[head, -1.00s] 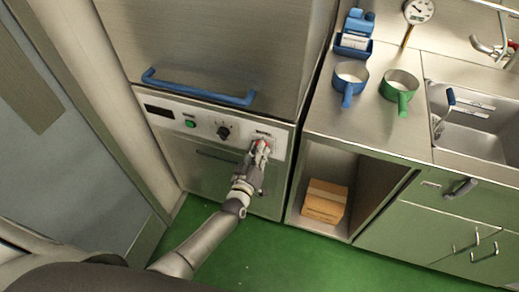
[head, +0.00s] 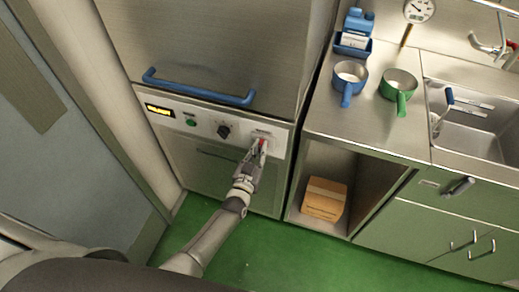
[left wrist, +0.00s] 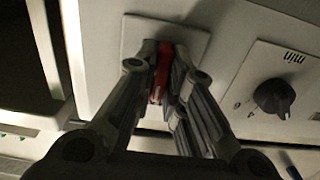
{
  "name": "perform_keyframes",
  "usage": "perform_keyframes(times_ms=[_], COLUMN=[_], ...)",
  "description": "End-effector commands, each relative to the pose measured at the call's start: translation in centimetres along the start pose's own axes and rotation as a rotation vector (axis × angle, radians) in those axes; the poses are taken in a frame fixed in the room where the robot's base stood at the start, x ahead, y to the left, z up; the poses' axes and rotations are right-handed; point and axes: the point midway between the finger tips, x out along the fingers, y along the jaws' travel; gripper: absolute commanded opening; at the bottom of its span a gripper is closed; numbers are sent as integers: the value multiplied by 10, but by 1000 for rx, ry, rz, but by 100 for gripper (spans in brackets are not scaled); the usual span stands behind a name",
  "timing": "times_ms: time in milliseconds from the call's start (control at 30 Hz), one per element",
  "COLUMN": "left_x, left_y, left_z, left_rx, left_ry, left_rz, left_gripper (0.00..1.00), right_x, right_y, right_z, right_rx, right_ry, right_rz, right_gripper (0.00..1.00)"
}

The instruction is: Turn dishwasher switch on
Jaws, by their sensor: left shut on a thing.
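The dishwasher's red switch (head: 263,145) is at the right end of the white control panel (head: 174,123) in the head view. My left gripper (head: 257,151) is at the switch, its fingers closed around it. In the left wrist view, the red switch (left wrist: 160,78) shows between the two fingers of my left gripper (left wrist: 164,62), in front of a pale square plate (left wrist: 194,37). The fingers hide part of the switch. The small display (head: 159,110) at the panel's left end is lit yellow. My right gripper is not in view.
The blue handle (head: 198,88) sticks out above the panel. A counter with a blue cup (head: 350,72) and green cup (head: 398,82) stands right. A cardboard box (head: 325,199) is in the open cabinet.

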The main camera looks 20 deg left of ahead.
Motion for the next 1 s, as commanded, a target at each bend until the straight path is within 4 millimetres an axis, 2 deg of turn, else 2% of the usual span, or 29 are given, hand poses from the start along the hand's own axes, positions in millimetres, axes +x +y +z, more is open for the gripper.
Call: perform_keyframes(times_ms=[400,433,567,867,1000], left_x=[-1,-1,-1,0,-6], left_y=[0,0,0,0,0], left_z=[2,2,2,1,1], left_rx=[11,11,10,8,7], left_ry=[-5,-5,-4,-1,-1], left_rz=[2,2,1,1,1], left_gripper=[0,15,32,33,33], right_x=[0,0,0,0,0], right_y=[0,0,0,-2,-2], right_z=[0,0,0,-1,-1], right_rx=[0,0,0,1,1], right_ry=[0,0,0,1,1], right_rz=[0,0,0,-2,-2], right_gripper=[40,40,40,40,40])
